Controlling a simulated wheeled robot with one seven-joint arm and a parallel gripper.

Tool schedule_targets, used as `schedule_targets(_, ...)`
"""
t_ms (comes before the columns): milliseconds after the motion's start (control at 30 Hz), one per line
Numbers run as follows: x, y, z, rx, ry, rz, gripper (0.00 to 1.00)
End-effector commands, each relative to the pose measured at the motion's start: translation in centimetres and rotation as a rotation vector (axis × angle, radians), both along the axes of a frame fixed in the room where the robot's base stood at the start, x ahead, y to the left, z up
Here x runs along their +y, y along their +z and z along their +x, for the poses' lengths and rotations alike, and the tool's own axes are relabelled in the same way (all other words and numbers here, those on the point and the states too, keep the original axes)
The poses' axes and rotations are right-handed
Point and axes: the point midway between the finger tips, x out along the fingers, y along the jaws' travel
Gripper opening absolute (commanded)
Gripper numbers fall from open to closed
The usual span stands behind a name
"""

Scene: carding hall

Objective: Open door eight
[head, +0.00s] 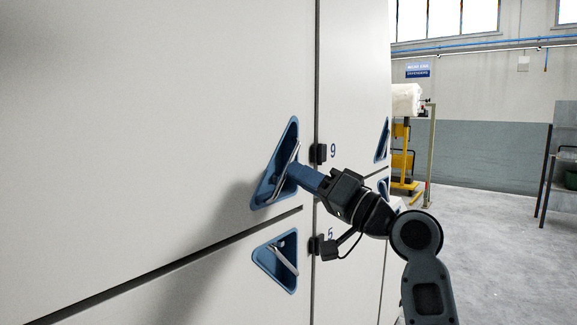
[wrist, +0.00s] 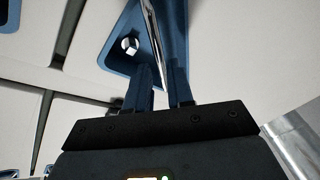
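A tall off-white cabinet has a large upper left door (head: 150,110) with no number visible on it. A blue triangular recess (head: 262,197) near its right edge holds a slanted metal handle (head: 291,157). My gripper (head: 287,174) reaches into this recess from the right. In the wrist view the handle bar (wrist: 155,38) runs down between the two blue fingers of my gripper (wrist: 160,75). A gap shows between the fingers, and the bar lies nearer the right one. The number 8 is not seen; the door to the right carries a 9 (head: 333,150).
Small black blocks (head: 318,153) sit at the door seam. To the right are open floor (head: 480,235), a yellow stand (head: 403,165) and a dark shelf (head: 548,165).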

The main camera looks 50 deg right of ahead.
Motion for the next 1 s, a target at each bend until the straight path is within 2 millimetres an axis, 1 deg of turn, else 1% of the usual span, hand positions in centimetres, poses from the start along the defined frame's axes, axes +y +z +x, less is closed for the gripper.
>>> schedule_targets(33, 0.1, 0.5, 0.8, -0.001, 0.002, -0.001, 0.22)
schedule_targets(100, 0.1, 0.8, 1.8, -0.001, 0.001, -0.001, 0.22)
schedule_targets(200, 0.1, 1.0, 2.9, 0.000, 0.001, 0.000, 0.22)
schedule_targets(300, 0.2, 1.2, 3.5, 0.000, 0.000, -0.001, 0.22)
schedule_targets(400, 0.2, 1.2, 3.8, 0.001, -0.001, -0.001, 0.22)
schedule_targets(633, 0.1, 1.2, 3.9, 0.000, -0.002, -0.001, 0.22)
schedule_targets(867, 0.1, 1.2, 3.9, 0.000, -0.002, -0.001, 0.00)
schedule_targets(1000, 0.1, 1.2, 3.8, 0.000, -0.002, -0.001, 0.00)
